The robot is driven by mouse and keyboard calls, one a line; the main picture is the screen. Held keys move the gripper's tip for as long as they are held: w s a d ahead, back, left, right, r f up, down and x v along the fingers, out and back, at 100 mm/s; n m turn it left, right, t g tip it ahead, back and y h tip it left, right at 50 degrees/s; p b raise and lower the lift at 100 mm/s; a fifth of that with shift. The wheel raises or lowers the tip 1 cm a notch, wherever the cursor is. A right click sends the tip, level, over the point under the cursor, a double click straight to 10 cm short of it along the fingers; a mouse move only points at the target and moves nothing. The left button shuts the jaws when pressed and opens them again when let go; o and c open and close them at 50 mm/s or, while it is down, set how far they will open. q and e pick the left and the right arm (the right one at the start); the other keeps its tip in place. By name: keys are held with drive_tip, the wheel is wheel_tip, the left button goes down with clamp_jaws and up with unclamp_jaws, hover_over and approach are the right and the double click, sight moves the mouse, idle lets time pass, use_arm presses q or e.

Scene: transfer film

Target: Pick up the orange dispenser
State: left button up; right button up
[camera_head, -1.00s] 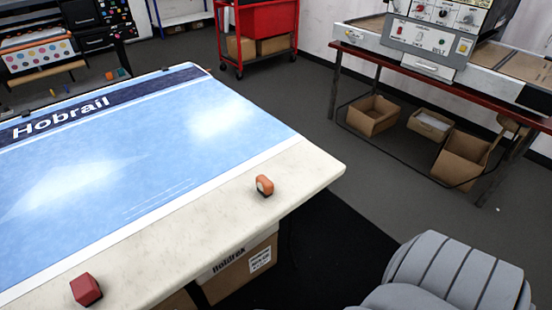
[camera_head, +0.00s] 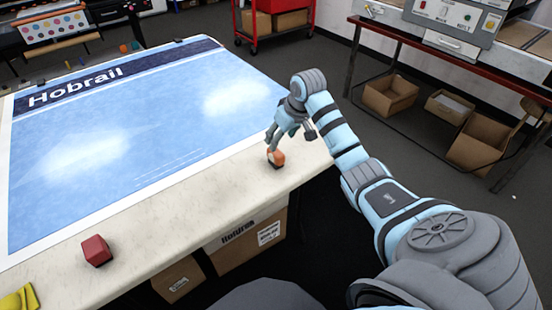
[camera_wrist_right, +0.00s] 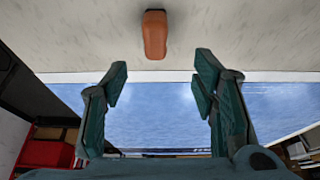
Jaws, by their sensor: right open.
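The orange dispenser (camera_head: 276,158) lies on the pale table edge, right of the blue printed sheet. In the right wrist view the dispenser (camera_wrist_right: 154,35) sits at the top centre, beyond the fingertips and in line with the gap between them. My right gripper (camera_head: 284,134) is just above and beside the dispenser; its fingers (camera_wrist_right: 158,88) are spread wide with nothing between them. Whether a finger touches the dispenser cannot be told from the head view. My left gripper is not in view.
A red block (camera_head: 96,250) lies on the table (camera_head: 165,237) at the front left, with a yellow item (camera_head: 18,300) near the corner. The blue Hobrail sheet (camera_head: 130,130) covers most of the tabletop. A cardboard box (camera_head: 245,240) stands under the table. A red cart (camera_head: 272,20) stands behind.

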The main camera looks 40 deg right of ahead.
sight(277, 152)
drive_tip(key=b+x, duration=0.1)
drive_tip(key=x, duration=0.2)
drive_tip(key=b+x, duration=0.1)
drive_tip(key=x, duration=0.3)
drive_tip(key=b+x, duration=0.1)
drive_tip(key=x, duration=0.2)
drive_tip(key=shift+s+d+f, duration=0.1)
drive_tip(key=shift+d+f, duration=0.15)
drive_tip(key=shift+f, duration=0.05)
drive_tip(key=shift+f+b, duration=0.3)
drive_tip(key=shift+f, duration=0.05)
drive_tip(key=shift+r, duration=0.1)
clamp_jaws()
wheel_tip(277, 152, up, 20)
drive_tip(key=p, duration=0.4)
drive_tip(key=shift+p, duration=0.3)
drive_tip(key=c, duration=0.8)
unclamp_jaws()
drive_tip(key=c, duration=0.3)
